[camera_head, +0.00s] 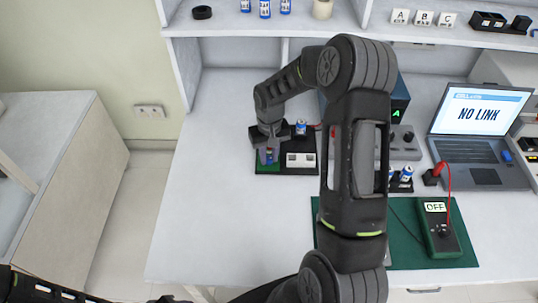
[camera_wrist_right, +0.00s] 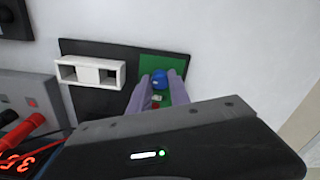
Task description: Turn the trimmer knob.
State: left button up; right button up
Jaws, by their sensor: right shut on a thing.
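The blue trimmer knob (camera_wrist_right: 160,78) sits on a green circuit board (camera_wrist_right: 184,68) at the end of a black base plate. My right gripper (camera_wrist_right: 159,84) comes down over the board, and its two pale fingers are shut on the knob, one on each side. In the head view my right gripper (camera_head: 269,153) is over the left end of the black plate (camera_head: 287,169) and hides most of the knob. The knob's marks and angle cannot be read. My left gripper is not in view; only part of my left arm shows at the bottom left.
A white block (camera_head: 300,160) is on the same plate. A laptop (camera_head: 480,130) reads NO LINK. A multimeter (camera_head: 438,228) reading OFF lies on a green mat (camera_head: 408,255). A red probe (camera_wrist_right: 25,131) is near the plate. The table's left part (camera_head: 200,220) is clear.

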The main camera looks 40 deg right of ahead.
grip_shut()
jog(key=shift+f+n+b, duration=0.1)
jog(key=shift+n+b, duration=0.3)
jog(key=shift+b, duration=0.05)
jog(key=shift+n, duration=0.8)
jog(key=o, duration=0.8)
grip_release()
jog(key=shift+o, duration=0.2)
